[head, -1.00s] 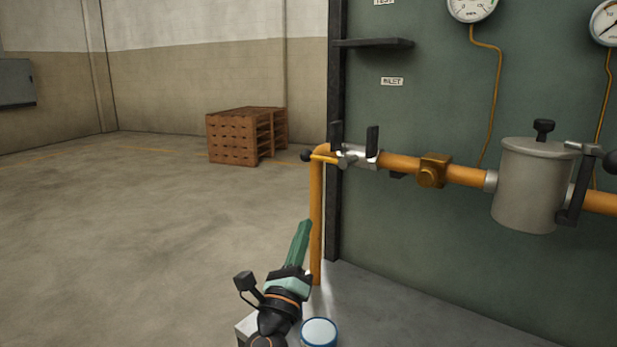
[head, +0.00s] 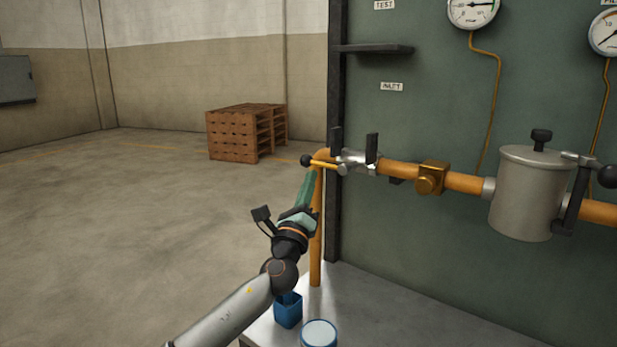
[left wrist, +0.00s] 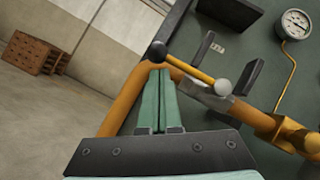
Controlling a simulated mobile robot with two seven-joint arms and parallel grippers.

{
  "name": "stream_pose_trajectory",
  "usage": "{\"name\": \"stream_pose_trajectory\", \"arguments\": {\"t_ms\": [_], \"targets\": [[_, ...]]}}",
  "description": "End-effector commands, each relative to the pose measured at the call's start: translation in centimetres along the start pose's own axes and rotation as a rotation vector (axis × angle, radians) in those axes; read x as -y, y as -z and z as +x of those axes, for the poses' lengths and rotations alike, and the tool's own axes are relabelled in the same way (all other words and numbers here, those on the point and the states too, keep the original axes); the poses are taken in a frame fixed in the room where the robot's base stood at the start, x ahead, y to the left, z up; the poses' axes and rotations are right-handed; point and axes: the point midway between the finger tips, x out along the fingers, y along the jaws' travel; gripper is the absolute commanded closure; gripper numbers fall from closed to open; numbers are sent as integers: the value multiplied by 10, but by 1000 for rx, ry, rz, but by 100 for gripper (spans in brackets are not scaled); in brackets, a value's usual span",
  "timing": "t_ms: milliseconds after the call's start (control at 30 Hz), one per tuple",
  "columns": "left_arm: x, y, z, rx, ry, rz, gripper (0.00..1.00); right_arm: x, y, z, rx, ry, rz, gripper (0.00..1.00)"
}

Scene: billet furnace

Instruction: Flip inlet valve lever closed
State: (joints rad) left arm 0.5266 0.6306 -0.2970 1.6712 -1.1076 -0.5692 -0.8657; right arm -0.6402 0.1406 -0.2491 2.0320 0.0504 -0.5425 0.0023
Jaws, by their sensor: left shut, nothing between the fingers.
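The inlet valve (head: 357,163) sits on the orange pipe under the INLET label (head: 391,87). Its orange lever (head: 325,165) runs left along the pipe and ends in a black ball knob (head: 306,160). In the left wrist view the lever (left wrist: 190,68) crosses just beyond the fingertips, with its black knob (left wrist: 157,51) near them. My left gripper (head: 311,172) is shut and empty, its green fingers pointing up just below the lever near the knob. I cannot tell whether they touch. My right gripper is not in view.
Two dark upright plates (head: 371,148) flank the valve. A grey canister (head: 527,195) with a second black-handled lever (head: 574,200) is at right. A blue box (head: 288,309) and a blue-rimmed round container (head: 319,334) stand below. Open floor lies left, with wooden pallets (head: 233,134) behind.

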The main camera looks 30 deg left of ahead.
Motion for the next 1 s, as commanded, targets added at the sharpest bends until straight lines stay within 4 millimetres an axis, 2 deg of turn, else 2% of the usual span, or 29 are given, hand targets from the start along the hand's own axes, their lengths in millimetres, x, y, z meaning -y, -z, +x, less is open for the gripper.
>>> {"name": "stream_pose_trajectory", "arguments": {"t_ms": [1000], "targets": [[1,-10,8,4,55,76,100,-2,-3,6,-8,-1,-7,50]]}}
